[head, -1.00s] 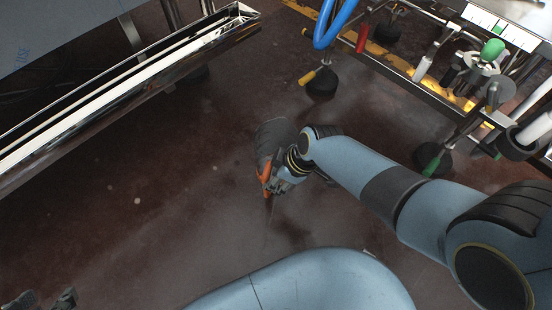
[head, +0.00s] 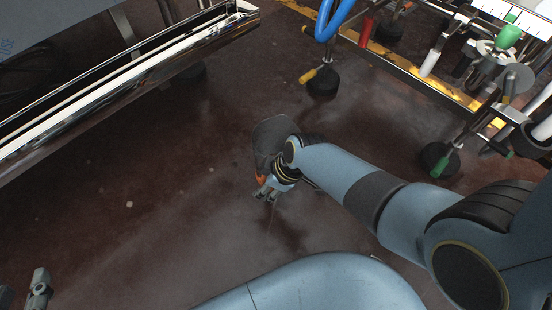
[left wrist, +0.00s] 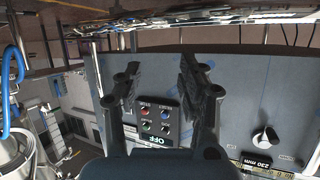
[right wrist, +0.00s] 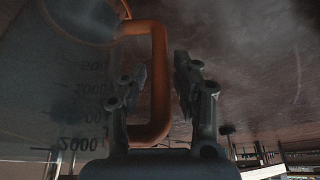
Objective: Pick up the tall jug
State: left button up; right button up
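The tall jug is a dark grey vessel (head: 270,136) with an orange handle (head: 261,180), low over or on the brown floor in the head view. In the right wrist view its grey wall (right wrist: 60,90) with volume marks fills the left side. The orange handle (right wrist: 159,80) stands between the fingers of my right gripper (right wrist: 158,75). The fingers are apart, one at the handle's loop and one outside it, with gaps visible. In the head view my right gripper (head: 268,194) is beside the handle. My left gripper (left wrist: 158,75) is open and empty, away from the jug.
A shiny metal rail (head: 130,85) runs along the upper left. A wheeled metal frame with a green knob (head: 508,37) and a blue hose (head: 325,20) stands at the upper right. A control panel (left wrist: 158,120) faces the left wrist. The floor left of the jug is clear.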

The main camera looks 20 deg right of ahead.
jog(key=shift+w+a+f, duration=0.1)
jog(key=shift+a+f, duration=0.05)
jog(key=shift+f, duration=0.25)
pick_arm(q)
jog(key=w+r, duration=0.1)
jog(key=r+t, duration=0.1)
jog(key=shift+w+d+r+t, duration=0.15)
jog(key=shift+w+r+t, duration=0.15)
jog(key=shift+w, duration=0.1)
pick_arm(e)
jog(key=shift+c, duration=0.3)
grip_shut()
pick_arm(q)
jog(key=shift+f, duration=0.1)
pick_arm(e)
jog(key=shift+r, duration=0.15)
